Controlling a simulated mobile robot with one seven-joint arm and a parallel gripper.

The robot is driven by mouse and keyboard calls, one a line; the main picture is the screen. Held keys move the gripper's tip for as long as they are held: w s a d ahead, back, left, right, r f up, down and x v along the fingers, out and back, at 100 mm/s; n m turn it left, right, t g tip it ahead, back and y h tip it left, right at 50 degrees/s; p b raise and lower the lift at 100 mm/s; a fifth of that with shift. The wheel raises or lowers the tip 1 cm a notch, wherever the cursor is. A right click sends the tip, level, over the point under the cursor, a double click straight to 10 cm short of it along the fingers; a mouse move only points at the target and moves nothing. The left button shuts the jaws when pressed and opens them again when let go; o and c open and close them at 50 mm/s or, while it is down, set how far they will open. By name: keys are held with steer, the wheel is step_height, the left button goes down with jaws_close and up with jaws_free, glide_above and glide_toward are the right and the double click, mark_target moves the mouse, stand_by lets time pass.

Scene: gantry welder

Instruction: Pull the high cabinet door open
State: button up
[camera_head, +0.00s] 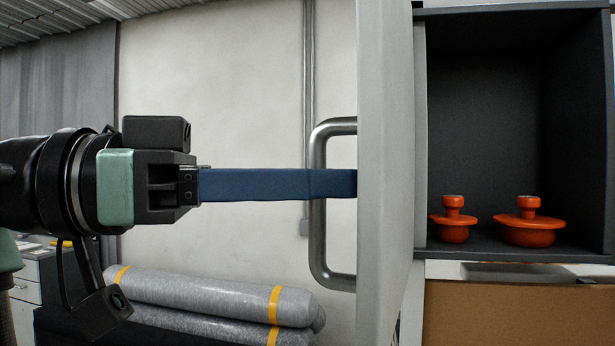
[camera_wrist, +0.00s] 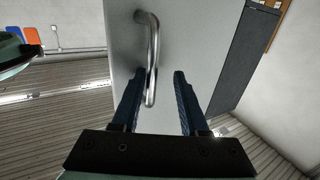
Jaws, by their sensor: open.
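The cabinet door (camera_head: 385,180) stands swung out from the high cabinet (camera_head: 485,120), seen nearly edge-on in the head view. Its dark interior shows on the right. A metal bar handle (camera_head: 318,240) is on the door's left face. My gripper (camera_head: 350,184) reaches it from the left, its blue fingers crossing in front of the bar, with the tips at or near the door face. In the wrist view my gripper (camera_wrist: 158,74) has its fingers spread. The handle (camera_wrist: 153,50) passes between them, nearer the left finger. Whether that finger touches it I cannot tell.
Two orange lidded pots (camera_head: 452,225) (camera_head: 530,228) stand on the cabinet floor. Grey cylinders with yellow bands (camera_head: 210,297) lie below my gripper, by the pale wall. A drawer unit (camera_head: 28,285) is at lower left. A brown board (camera_head: 515,312) is below the cabinet.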

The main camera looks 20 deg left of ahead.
steer(key=b+v, duration=0.3)
steer(key=v, duration=1)
steer(key=shift+s, duration=0.3)
